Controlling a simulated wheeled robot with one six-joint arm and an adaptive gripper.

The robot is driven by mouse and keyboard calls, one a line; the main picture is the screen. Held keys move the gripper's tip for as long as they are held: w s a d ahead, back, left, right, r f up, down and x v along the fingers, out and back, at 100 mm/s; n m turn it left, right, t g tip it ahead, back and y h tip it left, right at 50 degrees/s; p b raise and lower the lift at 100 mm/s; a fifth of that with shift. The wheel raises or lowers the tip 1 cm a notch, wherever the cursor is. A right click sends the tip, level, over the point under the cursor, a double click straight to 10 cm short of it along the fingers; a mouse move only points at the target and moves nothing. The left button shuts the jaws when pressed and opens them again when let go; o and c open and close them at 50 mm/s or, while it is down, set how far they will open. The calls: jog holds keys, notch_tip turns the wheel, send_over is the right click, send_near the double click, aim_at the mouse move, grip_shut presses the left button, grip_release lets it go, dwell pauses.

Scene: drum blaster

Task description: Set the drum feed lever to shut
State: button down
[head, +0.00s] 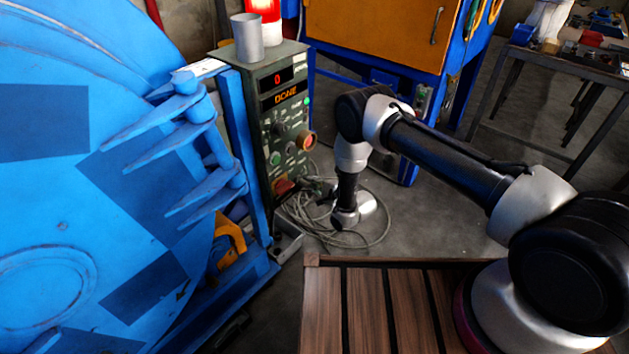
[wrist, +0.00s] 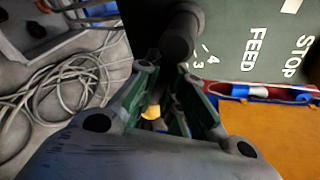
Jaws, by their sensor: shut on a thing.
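The drum feed lever (wrist: 182,36) shows in the wrist view as a dark round-ended piece in front of the green panel, beside the FEED label and a small scale with 3 and 4. My gripper (wrist: 172,84) is shut on the lever, with its fingers on either side of its dark shaft. The fingers hide part of the lever, and I cannot read its exact setting. In the head view my gripper (head: 318,191) is low at the control box's right side, small and partly hidden. The control box (head: 263,140) has displays reading 0 and DONE.
The blue drum machine (head: 60,200) fills the left of the head view. A coiled grey cable (head: 322,238) lies on the floor below my gripper. A metal cup (head: 247,38) and a red lamp (head: 264,10) stand on the control box. An orange-doored cabinet (head: 380,30) is behind.

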jog(key=shift+s+d+f+m+g+y, duration=0.15)
jog(key=shift+f+m+g, duration=0.2)
jog(key=shift+m, duration=0.4)
jog(key=shift+w+f+m+g+y, duration=0.15)
jog(key=shift+f+m+g, duration=0.15)
jog(key=shift+m, duration=0.45)
jog(key=shift+s+f, duration=0.15)
jog(key=c, duration=1.5)
grip_release()
jog(key=shift+f, duration=0.2)
jog(key=shift+r, duration=0.1)
jog(key=v, duration=1.2)
